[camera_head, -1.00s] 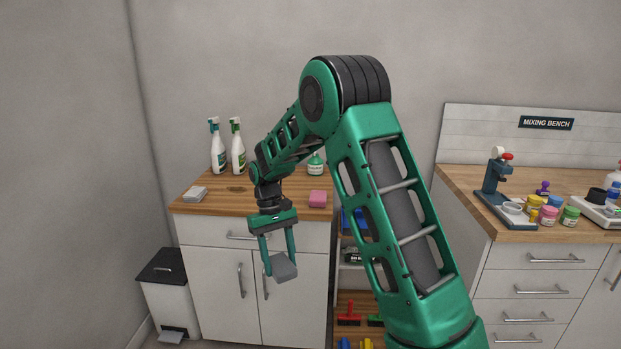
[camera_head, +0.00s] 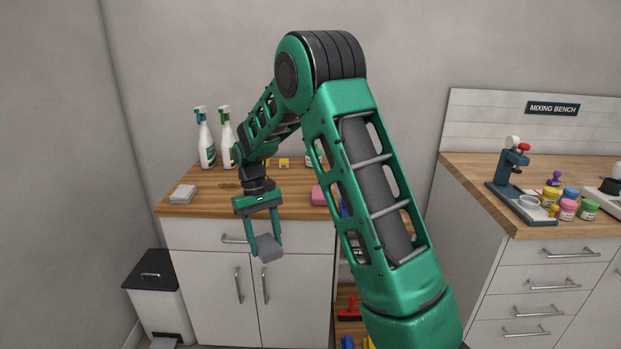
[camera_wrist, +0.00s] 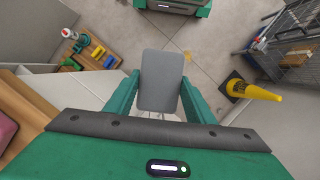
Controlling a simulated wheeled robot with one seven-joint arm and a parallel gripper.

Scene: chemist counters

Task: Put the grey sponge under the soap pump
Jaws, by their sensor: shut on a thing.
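My gripper (camera_head: 264,244) is shut on the grey sponge (camera_head: 271,250), held in the air in front of the left cabinet, below the counter top's level. In the wrist view the sponge (camera_wrist: 160,78) sits between the two green fingers. The soap pump (camera_head: 311,158) stands at the back of the left wooden counter (camera_head: 215,205); my arm hides most of it, and its base is hidden. A pink sponge (camera_head: 318,195) lies near the counter's front edge.
Two spray bottles (camera_head: 205,140) stand at the back left of the counter. A pale block (camera_head: 182,193) lies at the left, and small yellow items (camera_head: 284,162) lie near the back. A bin (camera_head: 152,290) stands at lower left. The mixing bench (camera_head: 470,170) is at right.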

